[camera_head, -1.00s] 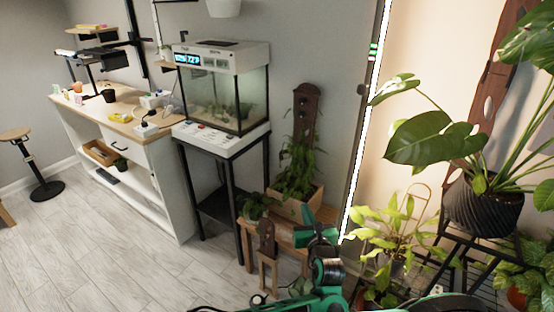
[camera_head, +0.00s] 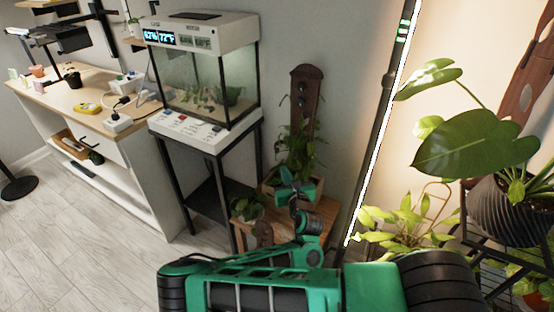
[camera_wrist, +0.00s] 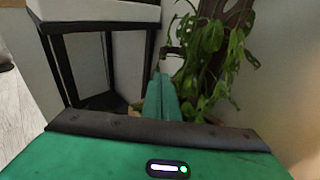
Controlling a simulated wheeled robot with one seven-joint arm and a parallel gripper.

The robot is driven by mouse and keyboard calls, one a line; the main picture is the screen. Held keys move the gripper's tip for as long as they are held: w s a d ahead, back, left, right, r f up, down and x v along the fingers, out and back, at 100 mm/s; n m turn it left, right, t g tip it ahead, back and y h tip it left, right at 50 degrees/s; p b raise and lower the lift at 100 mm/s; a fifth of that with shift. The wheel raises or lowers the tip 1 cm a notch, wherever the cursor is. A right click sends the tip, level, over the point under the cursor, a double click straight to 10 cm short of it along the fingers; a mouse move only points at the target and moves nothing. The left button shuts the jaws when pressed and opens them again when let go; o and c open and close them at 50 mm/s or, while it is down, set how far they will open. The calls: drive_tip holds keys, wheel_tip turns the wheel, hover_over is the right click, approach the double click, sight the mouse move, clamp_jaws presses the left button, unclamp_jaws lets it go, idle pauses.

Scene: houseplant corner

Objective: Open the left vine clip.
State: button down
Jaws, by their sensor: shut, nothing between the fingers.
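A brown wooden post (camera_head: 304,88) stands in a planter against the wall, with dark round parts on its face. A leafy green vine (camera_head: 299,150) grows at its lower part; its leaves also show close in the wrist view (camera_wrist: 203,48). I cannot tell which of the small dark parts is the left vine clip, or whether it is open. My gripper (camera_head: 286,174) is in front of the planter, below the dark parts on the post. In the wrist view its two green fingers (camera_wrist: 161,78) are together and empty, left of the vine and apart from the post.
A terrarium (camera_head: 205,75) stands on a black-legged stand (camera_head: 215,165) left of the post. A tall lit strip (camera_head: 383,120) and large potted plants (camera_head: 465,150) are at right. A small potted plant (camera_head: 248,207) sits by the planter on a wooden bench (camera_head: 322,222).

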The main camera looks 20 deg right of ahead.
sight(278, 152)
drive_tip(key=w, duration=0.8)
drive_tip(key=shift+w+d, duration=0.35)
drive_tip(key=shift+w+r+h, duration=0.1)
drive_tip(key=shift+h, duration=0.2)
drive_tip(key=shift+m, duration=0.3)
drive_tip(key=shift+w+a+h, duration=0.15)
drive_tip(key=shift+a+h, duration=0.2)
drive_tip(key=shift+h, duration=0.05)
